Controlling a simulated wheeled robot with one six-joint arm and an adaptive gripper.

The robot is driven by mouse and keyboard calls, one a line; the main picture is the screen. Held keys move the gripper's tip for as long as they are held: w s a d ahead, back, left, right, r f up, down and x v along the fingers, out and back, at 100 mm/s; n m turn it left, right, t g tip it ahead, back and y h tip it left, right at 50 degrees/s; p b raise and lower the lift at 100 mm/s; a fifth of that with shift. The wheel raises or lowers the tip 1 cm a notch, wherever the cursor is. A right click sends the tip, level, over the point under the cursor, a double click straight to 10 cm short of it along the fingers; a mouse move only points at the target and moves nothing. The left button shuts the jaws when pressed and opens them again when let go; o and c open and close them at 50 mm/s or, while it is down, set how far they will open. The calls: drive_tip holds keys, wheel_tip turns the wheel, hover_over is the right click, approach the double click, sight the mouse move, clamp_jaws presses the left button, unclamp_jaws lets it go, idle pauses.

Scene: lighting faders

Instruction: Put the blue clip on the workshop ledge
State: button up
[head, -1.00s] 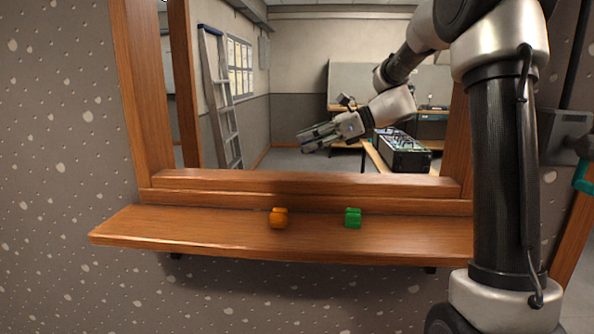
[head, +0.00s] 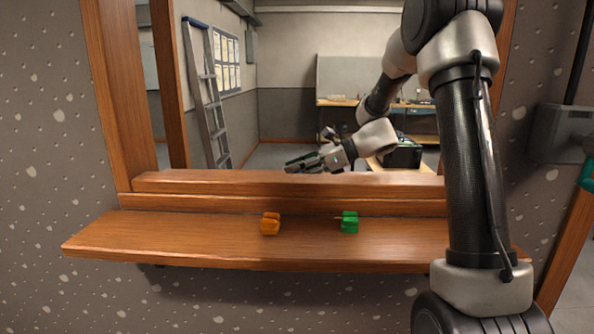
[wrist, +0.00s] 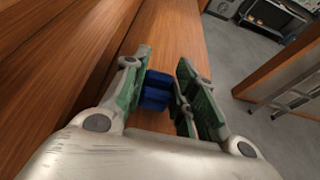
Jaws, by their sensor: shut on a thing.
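My gripper (head: 290,166) is past the window opening, on the workshop side, low behind the sill in the head view. In the wrist view its fingers (wrist: 163,90) are shut on the blue clip (wrist: 155,90). A wooden board (wrist: 172,40), which looks like the workshop ledge, runs below the fingers and clip in that view. I cannot tell whether the clip touches it. In the head view that board is hidden behind the sill, and the blue clip cannot be made out.
The near ledge (head: 200,240) carries an orange clip (head: 270,223) and a green clip (head: 349,222). The wooden sill (head: 240,182) and frame (head: 112,90) surround my arm's passage. A ladder (head: 207,90) leans inside; a dark console (head: 405,153) stands beyond my gripper.

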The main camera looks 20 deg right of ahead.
drive_tip(key=o, duration=0.8)
drive_tip(key=shift+f, duration=0.1)
drive_tip(key=shift+o, duration=0.2)
drive_tip(key=shift+d+r, duration=0.15)
drive_tip(key=shift+r, duration=0.1)
drive_tip(key=v, duration=1.1)
drive_tip(key=shift+s+d+r, duration=0.15)
drive_tip(key=shift+s+d, duration=0.05)
drive_tip(key=shift+d, duration=0.1)
